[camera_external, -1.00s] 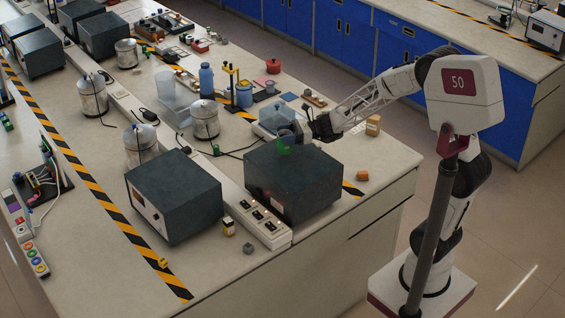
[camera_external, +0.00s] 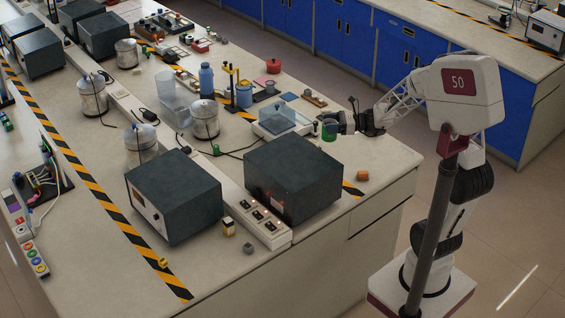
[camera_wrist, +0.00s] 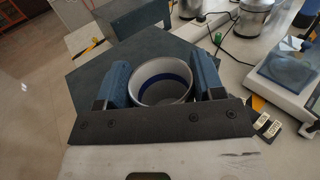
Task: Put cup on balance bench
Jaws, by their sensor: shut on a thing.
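The cup (camera_external: 329,132) looks green in the external view. In the wrist view the cup (camera_wrist: 164,82) shows as a pale round rim with a blue band inside, between two blue fingers. My gripper (camera_external: 335,124) is shut on the cup and holds it in the air, right of the balance in the picture; the fingers also show in the wrist view (camera_wrist: 163,86). The balance bench (camera_external: 268,134), a white base with a clear case, stands on the table behind the dark box. It also shows at the right of the wrist view (camera_wrist: 282,88).
A dark grey box (camera_external: 293,177) stands in front of the balance; a second one (camera_external: 175,195) is left of it. A power strip (camera_external: 262,222) lies between them. Metal canisters (camera_external: 205,121), a blue bottle (camera_external: 206,79) and an orange block (camera_external: 362,176) stand nearby.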

